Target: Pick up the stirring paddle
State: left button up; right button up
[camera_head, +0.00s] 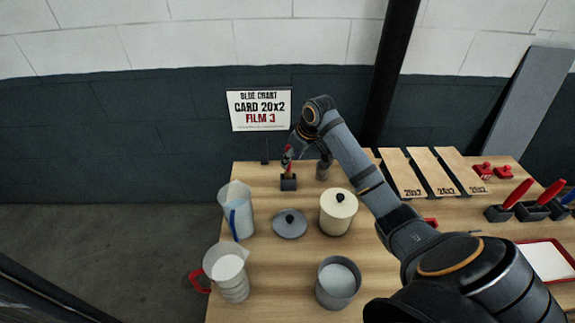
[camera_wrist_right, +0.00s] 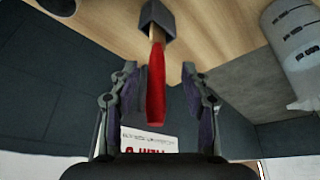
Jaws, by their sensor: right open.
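The stirring paddle, as I take it, is the tool with a red handle (camera_wrist_right: 156,85) and a short wooden shaft, standing in a small dark holder (camera_head: 288,183) at the back left of the table. Its red part (camera_head: 286,160) is partly hidden by my gripper in the head view. The holder also shows in the right wrist view (camera_wrist_right: 157,17). My right gripper (camera_wrist_right: 160,78) is open, with one finger on each side of the red handle and visible gaps between. It also shows in the head view (camera_head: 292,156). My left gripper is out of view.
A sign (camera_head: 259,111) stands behind the holder. A blue-handled jug (camera_head: 238,205), a grey lid (camera_head: 290,224), a cream lidded pot (camera_head: 338,213), a red-handled jug (camera_head: 228,272) and a grey pot (camera_head: 338,283) stand in front. Red-handled tools (camera_head: 517,193) stand in holders at the right.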

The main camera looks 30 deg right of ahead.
aim_at(288, 171)
jog(key=shift+p+x, duration=0.65)
jog(key=shift+x, duration=0.35)
jog(key=shift+w+x, duration=0.25)
jog(key=shift+x, duration=1)
jog(key=shift+w+d, duration=0.1)
jog(key=shift+c, duration=1.3)
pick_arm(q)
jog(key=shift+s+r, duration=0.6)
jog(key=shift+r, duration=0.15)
pick_arm(e)
grip_shut()
